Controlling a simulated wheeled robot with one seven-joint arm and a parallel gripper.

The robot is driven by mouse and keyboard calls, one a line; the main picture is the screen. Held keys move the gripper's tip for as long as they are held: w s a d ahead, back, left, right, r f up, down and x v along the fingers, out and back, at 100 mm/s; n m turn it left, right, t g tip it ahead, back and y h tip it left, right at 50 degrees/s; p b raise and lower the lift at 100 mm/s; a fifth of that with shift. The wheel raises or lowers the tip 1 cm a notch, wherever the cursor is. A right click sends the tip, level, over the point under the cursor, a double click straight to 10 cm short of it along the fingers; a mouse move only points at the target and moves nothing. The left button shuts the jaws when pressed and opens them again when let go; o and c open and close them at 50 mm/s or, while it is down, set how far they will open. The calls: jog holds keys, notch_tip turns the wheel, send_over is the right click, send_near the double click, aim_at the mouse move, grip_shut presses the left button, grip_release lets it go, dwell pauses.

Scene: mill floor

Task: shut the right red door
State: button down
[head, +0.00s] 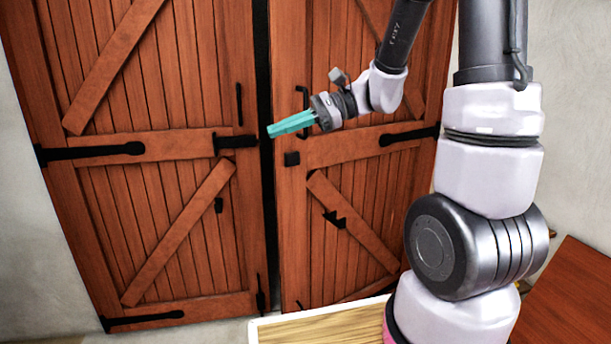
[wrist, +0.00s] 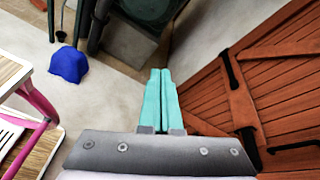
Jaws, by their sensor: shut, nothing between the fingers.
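The right red door (head: 352,235) stands beside the left red door (head: 105,75), with a narrow dark gap between their edges. It carries a black pull handle (head: 303,97) and black hinge straps. The left door has a black bolt (head: 236,141) near its free edge. My gripper (head: 269,131) has teal fingers pressed together and empty. In the head view its tips overlap the gap, just left of the handle; I cannot tell whether they touch the door. The wrist view shows the closed fingers (wrist: 160,72) and a red plank door (wrist: 285,95) to their right.
A light wooden tabletop (head: 318,326) is at the bottom of the head view, and a reddish-brown surface (head: 575,300) at the lower right. The wrist view shows a blue lump (wrist: 68,66) on pale floor, a pink-framed stand (wrist: 38,102) at left and dark objects at top.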

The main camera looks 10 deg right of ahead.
jog(key=w+d+f+m+t+y, duration=0.1)
jog(key=w+f+m+t, duration=0.2)
jog(key=w+m, duration=0.15)
jog(key=w+f+m+t+y, duration=0.1)
jog(key=w+f+m+t, duration=0.15)
jog(key=w, duration=0.35)
jog(key=m+t+h, duration=1)
jog(key=m+t, duration=0.1)
jog(key=m, duration=0.2)
send_near(300, 171)
jog(key=x, duration=0.7)
jog(key=shift+d, duration=0.1)
